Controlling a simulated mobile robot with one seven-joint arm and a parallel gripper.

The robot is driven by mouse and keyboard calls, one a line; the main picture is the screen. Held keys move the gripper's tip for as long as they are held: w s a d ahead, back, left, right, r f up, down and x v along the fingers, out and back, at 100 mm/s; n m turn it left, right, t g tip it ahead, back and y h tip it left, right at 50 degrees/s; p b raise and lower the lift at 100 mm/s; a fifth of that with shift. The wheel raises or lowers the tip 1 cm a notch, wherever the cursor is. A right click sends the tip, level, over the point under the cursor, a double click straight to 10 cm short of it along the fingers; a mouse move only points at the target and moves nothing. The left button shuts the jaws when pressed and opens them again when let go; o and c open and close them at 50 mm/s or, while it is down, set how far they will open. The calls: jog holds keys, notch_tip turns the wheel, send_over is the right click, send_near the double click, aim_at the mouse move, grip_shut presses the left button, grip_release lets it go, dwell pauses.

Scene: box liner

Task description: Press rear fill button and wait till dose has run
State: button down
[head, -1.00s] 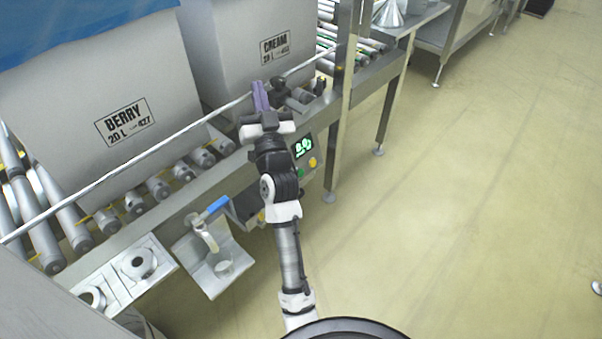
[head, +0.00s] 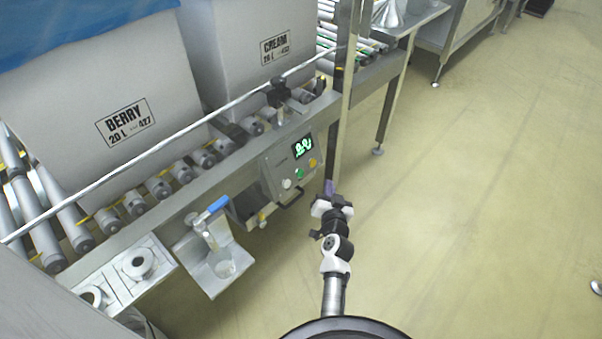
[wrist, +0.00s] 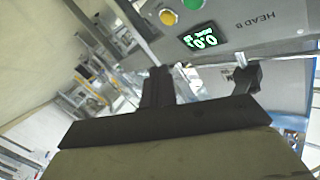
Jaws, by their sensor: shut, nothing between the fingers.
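The grey control panel (head: 283,163) is mounted on the conveyor's front rail. It has a lit green display (head: 302,147), a white button (head: 286,184), a green button (head: 300,173) and a yellow button (head: 313,162). I cannot tell which one is the rear fill button. My gripper (head: 329,187) is shut and empty, just right of and below the panel, apart from the buttons. In the wrist view the shut fingers (wrist: 157,75) show below the display (wrist: 198,38), with the yellow button (wrist: 168,17) and the label "HEAD B" (wrist: 262,20) above.
A box marked BERRY (head: 95,120) and one marked CREAM (head: 255,40) stand on the rollers. A steel post (head: 340,110) stands right of the panel.

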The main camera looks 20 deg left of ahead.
aim_at(300, 173)
dwell(0.3)
jog(key=w+a+f+p, duration=0.1)
jog(key=w+a+f, duration=0.2)
jog(key=a, duration=0.4)
jog(key=shift+a+p, duration=0.3)
jog(key=shift+a, duration=0.1)
jog(key=shift+a, duration=0.1)
dwell(1.8)
jog(key=shift+w+a+f, duration=0.1)
jog(key=shift+a, duration=0.15)
jog(key=shift+w+a+f, duration=0.1)
jog(key=shift+a, duration=0.25)
dwell(0.8)
jog(key=shift+d, duration=0.1)
jog(key=shift+s+d+r, duration=0.25)
jog(key=shift+s+d, duration=0.05)
jog(key=shift+d, duration=0.3)
